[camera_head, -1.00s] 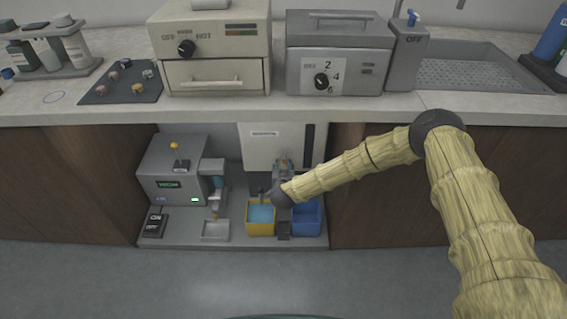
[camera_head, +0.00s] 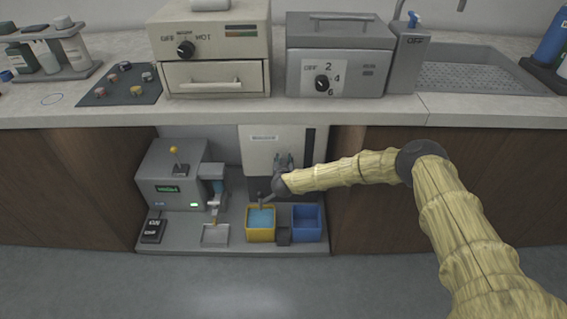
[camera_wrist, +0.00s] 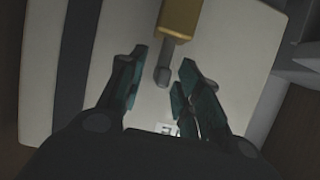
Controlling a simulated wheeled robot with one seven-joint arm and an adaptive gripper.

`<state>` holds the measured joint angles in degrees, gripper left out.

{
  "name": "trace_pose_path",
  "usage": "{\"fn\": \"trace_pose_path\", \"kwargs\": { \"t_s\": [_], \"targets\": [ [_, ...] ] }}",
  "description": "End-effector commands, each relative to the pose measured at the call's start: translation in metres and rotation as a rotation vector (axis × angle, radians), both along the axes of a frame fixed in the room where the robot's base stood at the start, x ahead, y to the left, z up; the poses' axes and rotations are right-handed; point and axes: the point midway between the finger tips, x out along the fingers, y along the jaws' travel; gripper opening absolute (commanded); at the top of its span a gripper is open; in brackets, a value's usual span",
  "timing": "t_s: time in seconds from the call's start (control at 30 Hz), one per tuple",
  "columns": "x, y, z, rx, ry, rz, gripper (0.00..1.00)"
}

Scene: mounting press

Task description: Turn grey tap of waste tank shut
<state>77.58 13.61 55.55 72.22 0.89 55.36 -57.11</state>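The waste tank (camera_head: 262,146) is the white box with a dark vertical strip under the counter. Its pale front also fills much of the wrist view (camera_wrist: 235,45). In the wrist view a small grey stub, seemingly the tap (camera_wrist: 163,73), stands out below a yellow-brown part (camera_wrist: 180,18). My gripper (camera_wrist: 163,60) is open, with one teal finger on each side of the stub and visible gaps between. In the head view my gripper (camera_head: 284,160) is in front of the tank's lower part and hides the tap's handle. A grey spout (camera_head: 262,201) shows left of it.
A yellow tub (camera_head: 261,236) with blue liquid stands below the spout, and a blue tub (camera_head: 307,223) stands to its right. A grey machine (camera_head: 172,180) is at the left. The counter edge (camera_head: 300,112) overhangs the recess.

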Motion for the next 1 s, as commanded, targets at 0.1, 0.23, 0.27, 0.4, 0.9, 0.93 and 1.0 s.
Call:
{"fn": "trace_pose_path", "kwargs": {
  "t_s": [0.1, 0.23, 0.27, 0.4, 0.9, 0.93, 1.0],
  "targets": [
    [0.0003, 0.0001, -0.0002, 0.0, 0.0, 0.0, 0.34],
    [0.0002, 0.0, -0.0003, 0.0, 0.0, 0.0, 0.34],
    [0.0001, 0.0, -0.0004, 0.0, 0.0, 0.0, 0.28],
    [0.0001, 0.0, -0.0004, -0.001, 0.0, 0.0, 0.03],
    [-0.0004, 0.0025, 0.0006, -0.002, -0.001, -0.038, 0.0],
    [-0.0004, 0.003, 0.0008, -0.003, -0.001, -0.047, 0.0],
    [0.0003, 0.003, 0.0017, -0.004, -0.002, -0.074, 0.0]
  ]
}}
